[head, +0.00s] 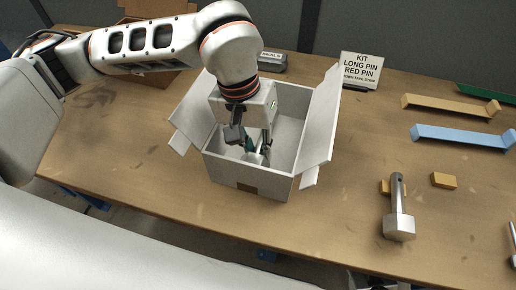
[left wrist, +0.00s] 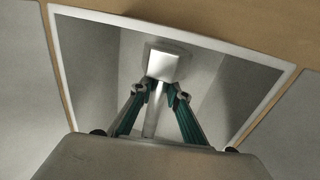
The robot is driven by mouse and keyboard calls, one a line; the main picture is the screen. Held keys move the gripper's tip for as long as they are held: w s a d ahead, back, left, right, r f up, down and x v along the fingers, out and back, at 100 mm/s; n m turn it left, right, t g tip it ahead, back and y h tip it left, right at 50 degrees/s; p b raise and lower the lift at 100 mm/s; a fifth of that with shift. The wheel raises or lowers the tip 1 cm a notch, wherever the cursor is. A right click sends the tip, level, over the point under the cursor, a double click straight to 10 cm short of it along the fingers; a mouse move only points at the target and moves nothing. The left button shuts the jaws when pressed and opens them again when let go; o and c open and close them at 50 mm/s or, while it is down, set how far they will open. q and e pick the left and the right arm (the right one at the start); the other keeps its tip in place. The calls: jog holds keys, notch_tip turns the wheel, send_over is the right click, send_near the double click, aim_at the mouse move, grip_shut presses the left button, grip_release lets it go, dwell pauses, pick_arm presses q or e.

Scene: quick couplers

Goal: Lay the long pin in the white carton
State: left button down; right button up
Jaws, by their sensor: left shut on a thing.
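The white carton (head: 245,178) stands open on the table with its flaps spread. Its rim also shows in the left wrist view (left wrist: 284,88). My left gripper (head: 256,148) reaches down inside the carton. In the left wrist view, its green-padded fingers (left wrist: 162,92) are shut on the long pin (left wrist: 166,67), a bare metal pin with a blocky head and a straight shaft. The head is beyond the fingertips and the shaft runs back between the fingers. I cannot tell whether the pin touches the carton floor.
Another metal pin (head: 398,225) with a thick head lies propped on a small wooden block (head: 385,187). A second block (head: 443,180) is nearby. A brown box (head: 150,85) is at back left.

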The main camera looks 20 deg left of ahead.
pick_arm(q)
jog(key=c, duration=2)
grip_release()
jog(key=shift+f, duration=0.1)
jog(key=shift+o, duration=0.2)
notch_tip(320, 180, up, 12)
jog(key=a, duration=0.2)
jog(key=shift+p, duration=0.3)
